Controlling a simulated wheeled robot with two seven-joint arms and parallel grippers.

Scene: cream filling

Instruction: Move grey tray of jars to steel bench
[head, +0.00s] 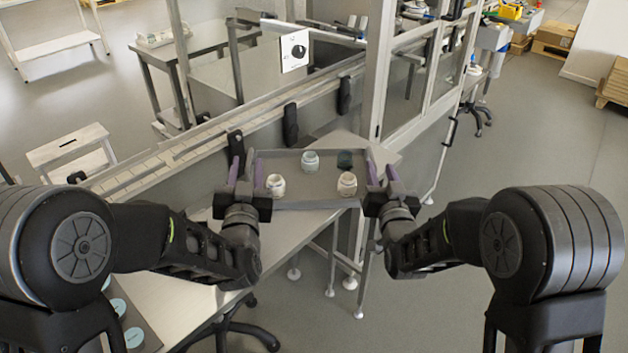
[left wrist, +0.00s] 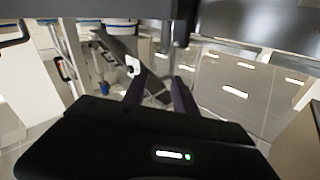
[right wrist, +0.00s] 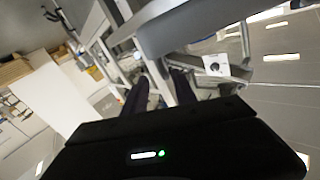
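The grey tray (head: 312,199) sits between my two grippers in the head view and carries several small jars. A pale jar (head: 275,186) is at front left, another pale jar (head: 347,185) at front right, a grey-teal jar (head: 310,161) and a dark teal jar (head: 345,159) behind. My left gripper (head: 246,168) is at the tray's left end, my right gripper (head: 380,170) at its right end. Both have fingers apart, with the inner finger against or very near the tray. Wrist views show gaps between the fingers (left wrist: 160,95) (right wrist: 158,90). What bears the tray is not clear.
A steel surface (head: 386,152) shows behind the tray's right end. A conveyor (head: 170,165) runs behind, beside a framed glass enclosure (head: 374,70). A pale worktop (head: 190,300) with teal-lidded jars (head: 134,337) lies at lower left. Open floor (head: 450,310) is at right.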

